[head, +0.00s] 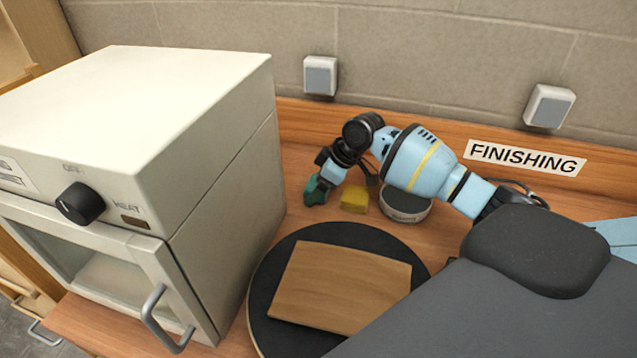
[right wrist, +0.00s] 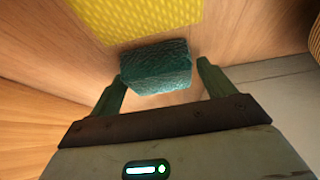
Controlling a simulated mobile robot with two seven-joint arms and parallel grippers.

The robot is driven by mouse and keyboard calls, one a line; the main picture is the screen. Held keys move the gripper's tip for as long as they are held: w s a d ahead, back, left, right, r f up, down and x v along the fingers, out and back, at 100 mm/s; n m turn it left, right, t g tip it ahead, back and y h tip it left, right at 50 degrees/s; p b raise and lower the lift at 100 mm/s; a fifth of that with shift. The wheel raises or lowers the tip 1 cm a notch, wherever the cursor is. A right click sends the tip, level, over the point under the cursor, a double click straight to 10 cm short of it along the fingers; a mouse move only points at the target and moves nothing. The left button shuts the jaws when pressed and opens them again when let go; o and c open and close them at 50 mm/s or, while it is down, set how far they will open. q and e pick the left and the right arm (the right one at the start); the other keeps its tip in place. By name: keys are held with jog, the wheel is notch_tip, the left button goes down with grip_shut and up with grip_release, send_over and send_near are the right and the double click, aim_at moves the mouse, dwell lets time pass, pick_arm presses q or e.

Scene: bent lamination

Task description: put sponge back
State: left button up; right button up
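A rough teal block (right wrist: 155,66), which looks like the sponge, shows between my right gripper's fingertips (right wrist: 161,70) in the right wrist view. The left fingertip meets its edge; a thin gap seems to show at the right one, so I cannot tell whether it is gripped. In the head view my right gripper (head: 316,189) points down at the back of the bench, right of the oven. A yellow patterned surface (right wrist: 140,15) lies beyond the teal block in the wrist view. My left gripper is not in view.
A white oven (head: 225,200) fills the left side. A wooden sheet (head: 340,287) lies on a round black turntable (head: 268,308) in front. A round tin (head: 405,205) stands right of the yellow block. The wooden back rail (head: 410,140) and wall are close behind.

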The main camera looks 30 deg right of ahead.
jog(key=shift+o, duration=0.4)
jog(key=shift+r, duration=0.1)
jog(key=shift+r, duration=0.25)
jog(key=v, duration=1.1)
jog(key=shift+d+r+p, duration=0.15)
jog(key=shift+r+p, duration=0.1)
jog(key=shift+p, duration=0.1)
jog(key=shift+s, duration=0.2)
